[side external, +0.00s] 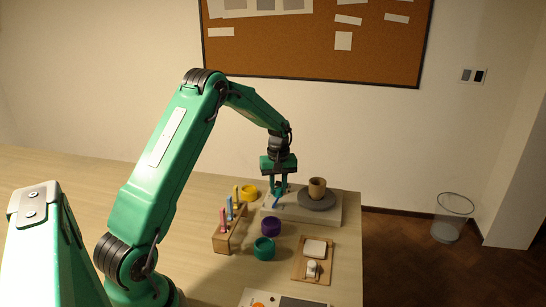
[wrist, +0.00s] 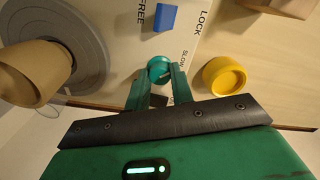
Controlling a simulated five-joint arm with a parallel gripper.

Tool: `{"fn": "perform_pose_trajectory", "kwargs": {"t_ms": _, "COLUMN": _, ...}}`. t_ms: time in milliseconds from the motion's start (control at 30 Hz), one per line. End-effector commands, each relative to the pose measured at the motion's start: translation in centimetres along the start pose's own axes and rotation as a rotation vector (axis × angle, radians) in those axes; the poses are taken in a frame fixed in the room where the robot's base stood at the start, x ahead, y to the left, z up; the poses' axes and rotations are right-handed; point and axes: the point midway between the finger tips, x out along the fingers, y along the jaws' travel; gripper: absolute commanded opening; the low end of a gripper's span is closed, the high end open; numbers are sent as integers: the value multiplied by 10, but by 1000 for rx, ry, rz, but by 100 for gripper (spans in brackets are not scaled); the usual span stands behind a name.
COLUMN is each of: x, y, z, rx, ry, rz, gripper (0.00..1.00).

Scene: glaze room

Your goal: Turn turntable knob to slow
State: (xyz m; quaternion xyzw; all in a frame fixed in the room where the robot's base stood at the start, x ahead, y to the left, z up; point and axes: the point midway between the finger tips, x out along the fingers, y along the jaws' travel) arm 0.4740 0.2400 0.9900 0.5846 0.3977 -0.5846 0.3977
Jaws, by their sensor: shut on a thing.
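The teal turntable knob (wrist: 159,68) sits on the pale base box (side external: 330,216). My gripper (side external: 279,191), also in the wrist view (wrist: 158,78), points down with its two fingers on either side of the knob, shut on it. The word SLOW is printed beside the knob in the wrist view, partly covered by a finger. I cannot tell which way the knob points. In the side external view my fingers hide the knob. The grey turntable disc (side external: 317,201) stands on the same box with a brown pot (side external: 317,186) on it.
A blue lever (wrist: 165,18) lies between the labels FREE and LOCK. A yellow round jar (wrist: 224,76) stands close beside my gripper. Purple (side external: 271,226) and teal (side external: 264,248) jars, a wooden rack (side external: 228,239) of coloured sticks and a wooden board (side external: 300,270) are nearer the camera.

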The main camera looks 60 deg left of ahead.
Motion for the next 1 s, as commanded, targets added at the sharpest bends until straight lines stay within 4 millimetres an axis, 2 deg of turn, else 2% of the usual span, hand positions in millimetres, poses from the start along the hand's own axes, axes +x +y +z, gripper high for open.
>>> {"fn": "perform_pose_trajectory", "kwargs": {"t_ms": 167, "x": 0, "y": 0, "z": 0, "rx": 0, "ry": 1, "rz": 1, "gripper": 0}}
{"fn": "perform_pose_trajectory", "kwargs": {"t_ms": 200, "x": 0, "y": 0, "z": 0, "rx": 0, "ry": 1, "rz": 1, "gripper": 27}}
{"fn": "perform_pose_trajectory", "kwargs": {"t_ms": 300, "x": 0, "y": 0, "z": 0, "rx": 1, "ry": 1, "rz": 1, "gripper": 45}}
{"fn": "perform_pose_trajectory", "kwargs": {"t_ms": 700, "x": -3, "y": 0, "z": 0, "rx": 2, "ry": 1, "rz": 1, "gripper": 45}}
{"fn": "perform_pose_trajectory", "kwargs": {"t_ms": 867, "x": -15, "y": 0, "z": -1, "rx": 2, "ry": 2, "rz": 2, "gripper": 45}}
{"fn": "perform_pose_trajectory", "kwargs": {"t_ms": 1000, "x": -32, "y": 0, "z": 0, "rx": 2, "ry": 3, "rz": 3, "gripper": 45}}
